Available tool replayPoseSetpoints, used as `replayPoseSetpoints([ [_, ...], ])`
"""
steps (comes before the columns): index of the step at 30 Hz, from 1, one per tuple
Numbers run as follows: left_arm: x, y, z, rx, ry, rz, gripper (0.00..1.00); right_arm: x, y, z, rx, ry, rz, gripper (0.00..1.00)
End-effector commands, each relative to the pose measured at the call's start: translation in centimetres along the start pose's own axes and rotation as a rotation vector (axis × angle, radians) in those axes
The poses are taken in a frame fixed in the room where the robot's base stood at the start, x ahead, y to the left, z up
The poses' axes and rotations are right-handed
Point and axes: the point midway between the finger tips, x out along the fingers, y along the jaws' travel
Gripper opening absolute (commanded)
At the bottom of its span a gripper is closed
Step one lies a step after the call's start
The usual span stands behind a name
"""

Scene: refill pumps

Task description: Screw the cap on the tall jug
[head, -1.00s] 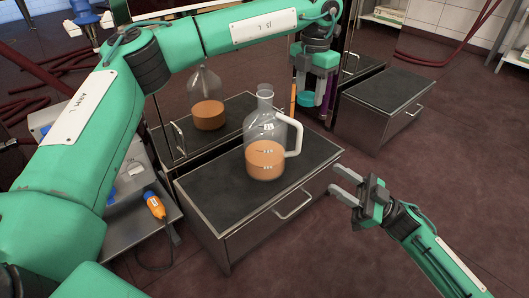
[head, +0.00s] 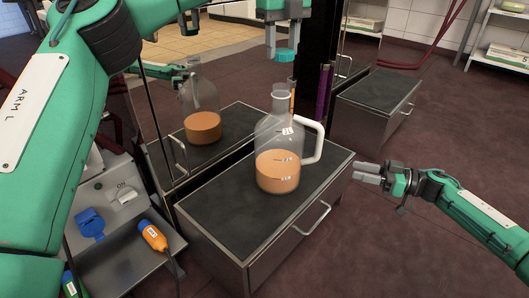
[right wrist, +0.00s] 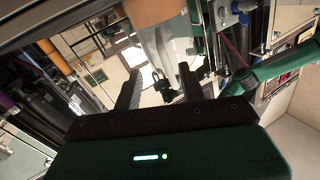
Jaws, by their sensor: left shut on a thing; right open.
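The tall jug (head: 280,170) is clear with orange liquid low inside and a white handle (head: 312,140) on its right. It stands upright on a dark-topped cabinet, its neck (head: 281,100) open. My left gripper (head: 286,42) is shut on the teal cap (head: 287,55), holding it above and slightly right of the neck, apart from it. My right gripper (head: 362,172) is open and empty, right of the jug, fingers pointing left towards it. In the right wrist view, part of the jug (right wrist: 165,42) shows beyond the open fingers (right wrist: 160,88).
The cabinet (head: 225,222) has free top around the jug. A mirror-like panel behind reflects the jug (head: 202,115). A purple tube (head: 324,90) and a thin orange one stand behind the jug. Another cabinet (head: 375,100) is back right. An orange handheld device (head: 153,236) lies left.

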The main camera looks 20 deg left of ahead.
Motion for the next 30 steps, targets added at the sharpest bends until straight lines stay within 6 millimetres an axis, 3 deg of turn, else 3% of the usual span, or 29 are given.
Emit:
replayPoseSetpoints([
  [14, 0.0, 0.0, 0.0, -0.002, 0.000, 0.000, 0.23, 0.7, 0.0, 0.0, 0.000, 0.000, 0.000, 0.42],
  [30, 0.0, 0.0, 0.0, -0.001, 0.000, 0.000, 0.23, 9.9, 0.0, 0.0, -0.001, 0.000, -0.001, 0.42],
])
